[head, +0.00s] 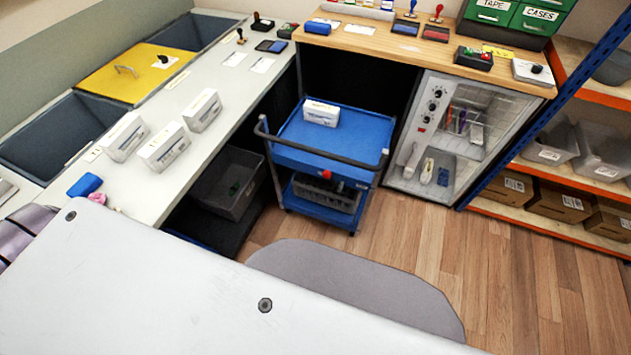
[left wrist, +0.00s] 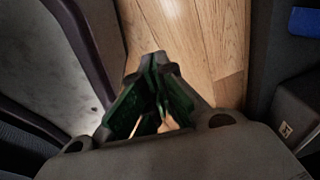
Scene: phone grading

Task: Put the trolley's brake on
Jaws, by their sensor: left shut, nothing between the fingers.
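The blue trolley (head: 345,146) stands on the wood floor, in the gap between the left counter and the glass-fronted cabinet. Its dark push handle (head: 322,156) runs along the near side. A small red knob on a dark stem (head: 326,175) shows below the handle, at the trolley's near side; I cannot tell its position as a brake. A white box (head: 321,112) lies on the top tray. My left gripper (left wrist: 154,62) is shut and empty above the wood floor in the left wrist view; it is out of the head view. My right gripper is in neither view.
A grey crate (head: 229,184) sits under the left counter (head: 215,135), beside the trolley. The cabinet (head: 450,135) stands right of it, then an orange-edged shelf rack (head: 533,220) with bins. Wood floor (head: 420,235) is clear in front of the trolley.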

